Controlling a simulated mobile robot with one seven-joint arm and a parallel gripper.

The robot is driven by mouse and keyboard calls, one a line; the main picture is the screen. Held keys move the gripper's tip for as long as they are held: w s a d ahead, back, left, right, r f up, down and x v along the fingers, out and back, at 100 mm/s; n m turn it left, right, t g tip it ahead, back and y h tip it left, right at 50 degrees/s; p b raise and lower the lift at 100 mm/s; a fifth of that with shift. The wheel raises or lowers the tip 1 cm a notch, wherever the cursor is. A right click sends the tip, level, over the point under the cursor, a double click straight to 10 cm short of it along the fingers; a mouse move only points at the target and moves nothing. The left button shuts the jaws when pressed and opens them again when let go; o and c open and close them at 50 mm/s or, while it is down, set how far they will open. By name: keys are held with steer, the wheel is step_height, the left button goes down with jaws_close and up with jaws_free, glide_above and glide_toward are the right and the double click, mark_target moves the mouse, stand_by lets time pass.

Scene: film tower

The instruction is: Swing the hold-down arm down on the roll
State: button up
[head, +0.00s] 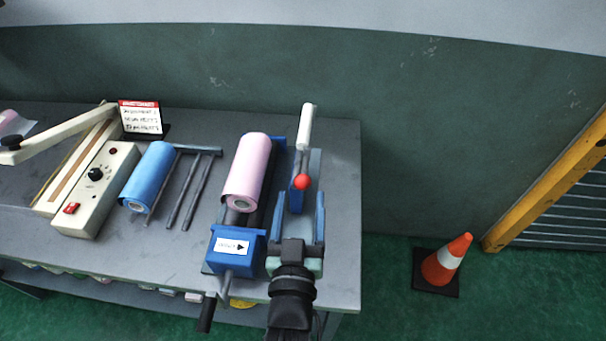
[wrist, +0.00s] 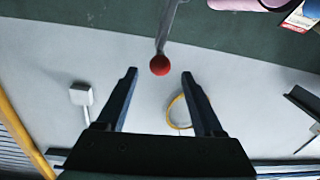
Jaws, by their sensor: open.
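The pink film roll (head: 248,165) lies in a blue machine (head: 236,247) with an arrow label. The hold-down arm's red ball knob (head: 302,182) is to the right of the roll; the wrist view shows the knob (wrist: 160,65) on the end of a thin grey bar (wrist: 168,25). A white cylinder (head: 306,127) rises above the knob; I cannot tell whether it belongs to the arm. My gripper (head: 301,195) is open and empty. In the wrist view the knob appears in the gap near my fingertips, apart from both. The arm's pivot is hidden.
A blue roll (head: 152,170) and a grey rack (head: 190,185) are left of the machine. A cream sealer (head: 97,188) and a sign (head: 141,117) stand farther left on the grey table (head: 340,235). An orange cone (head: 446,260) stands on the floor at right.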

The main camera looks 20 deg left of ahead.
mark_target(302, 189)
steer(key=shift+p+x, duration=0.4)
steer(key=shift+x, duration=2.3)
jaws_close()
